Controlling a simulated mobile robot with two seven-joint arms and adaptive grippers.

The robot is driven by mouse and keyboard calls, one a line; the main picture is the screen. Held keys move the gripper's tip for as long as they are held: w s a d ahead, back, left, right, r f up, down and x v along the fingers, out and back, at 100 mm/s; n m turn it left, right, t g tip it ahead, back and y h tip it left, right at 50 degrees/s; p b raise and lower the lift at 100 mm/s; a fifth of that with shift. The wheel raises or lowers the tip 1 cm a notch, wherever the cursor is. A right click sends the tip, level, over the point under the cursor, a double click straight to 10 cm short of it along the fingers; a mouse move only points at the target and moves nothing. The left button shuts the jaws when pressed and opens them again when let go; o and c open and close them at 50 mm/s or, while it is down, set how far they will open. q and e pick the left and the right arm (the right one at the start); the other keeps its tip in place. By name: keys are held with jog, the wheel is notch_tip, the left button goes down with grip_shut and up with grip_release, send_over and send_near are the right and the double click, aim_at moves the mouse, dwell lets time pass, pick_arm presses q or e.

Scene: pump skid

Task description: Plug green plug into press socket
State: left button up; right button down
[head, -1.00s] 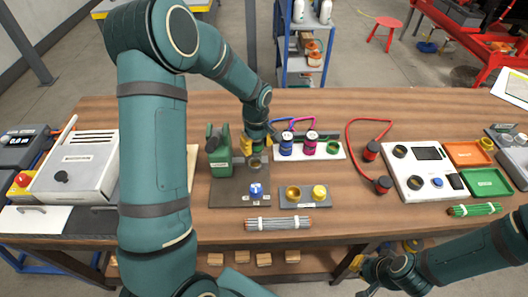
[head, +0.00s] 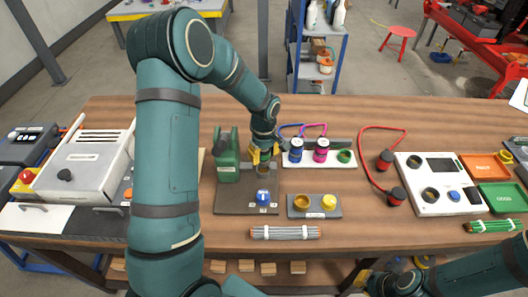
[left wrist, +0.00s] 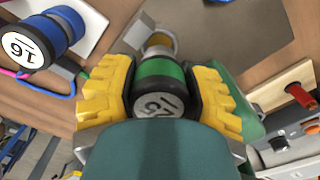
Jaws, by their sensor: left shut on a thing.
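My left gripper (head: 263,156) is over the grey press plate (head: 232,203), beside the green press body (head: 227,160). The two look lined up and close; I cannot tell whether the nose is inside. The socket also shows below the jaws in the head view (head: 262,174). My right gripper (head: 395,279) is at the lower right edge, its jaws unclear.
A white rack (head: 327,164) holds a blue plug (head: 296,150), a magenta plug (head: 321,150) and an empty green ring (head: 345,156). A blue knob (head: 263,196) stands in front of the socket. A grey block (head: 314,206) and a cable bundle (head: 285,232) lie nearer.

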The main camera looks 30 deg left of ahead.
aim_at(264, 163)
pick_arm(q)
jog(key=shift+f, duration=0.6)
jog(key=shift+r, duration=0.1)
jog(key=shift+b, duration=0.35)
jog(key=shift+f+b, duration=1.35)
jog(key=shift+f, duration=0.35)
dwell(0.8)
jog(key=o, duration=1.4)
jog(key=shift+c, duration=0.2)
